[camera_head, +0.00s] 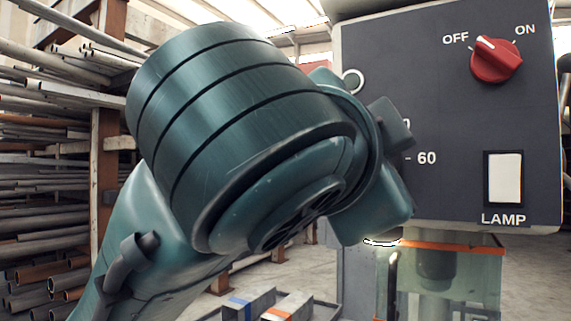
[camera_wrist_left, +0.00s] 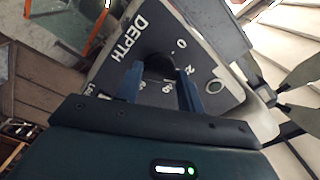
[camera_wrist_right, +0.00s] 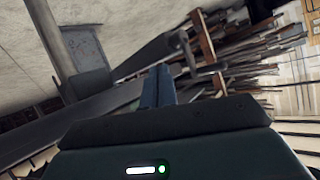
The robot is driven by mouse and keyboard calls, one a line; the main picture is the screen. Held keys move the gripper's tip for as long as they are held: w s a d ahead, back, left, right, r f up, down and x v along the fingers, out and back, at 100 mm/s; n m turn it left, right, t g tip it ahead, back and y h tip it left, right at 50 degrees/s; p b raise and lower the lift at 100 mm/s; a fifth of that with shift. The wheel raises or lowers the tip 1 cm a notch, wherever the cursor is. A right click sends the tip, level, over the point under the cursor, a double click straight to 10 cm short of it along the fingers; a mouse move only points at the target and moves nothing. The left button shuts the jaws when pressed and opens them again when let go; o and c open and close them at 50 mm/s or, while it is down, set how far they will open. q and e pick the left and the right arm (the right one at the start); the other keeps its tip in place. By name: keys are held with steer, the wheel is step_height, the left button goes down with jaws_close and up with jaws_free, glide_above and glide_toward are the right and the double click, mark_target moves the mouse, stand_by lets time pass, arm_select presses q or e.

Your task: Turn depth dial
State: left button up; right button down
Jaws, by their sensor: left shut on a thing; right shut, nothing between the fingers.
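The depth dial is a dark knob (camera_wrist_left: 158,66) on the grey panel marked DEPTH, seen in the left wrist view. Numbers, including 0, are printed around it. My left gripper (camera_wrist_left: 157,82) is shut on the knob, one blue finger on each side. Where the dial points is hidden. My right gripper (camera_wrist_right: 158,85) is shut and empty, its fingers together away from the panel.
The control panel (camera_head: 450,110) also carries a red OFF/ON switch (camera_head: 496,60) and a white LAMP rocker (camera_head: 504,178). A clear guard with an orange edge (camera_head: 450,246) is below. Pipe racks (camera_head: 45,180) stand at left. A tray with blocks (camera_head: 285,302) is low in front.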

stand_by(0.5)
arm_select(q)
steer(key=o, duration=1)
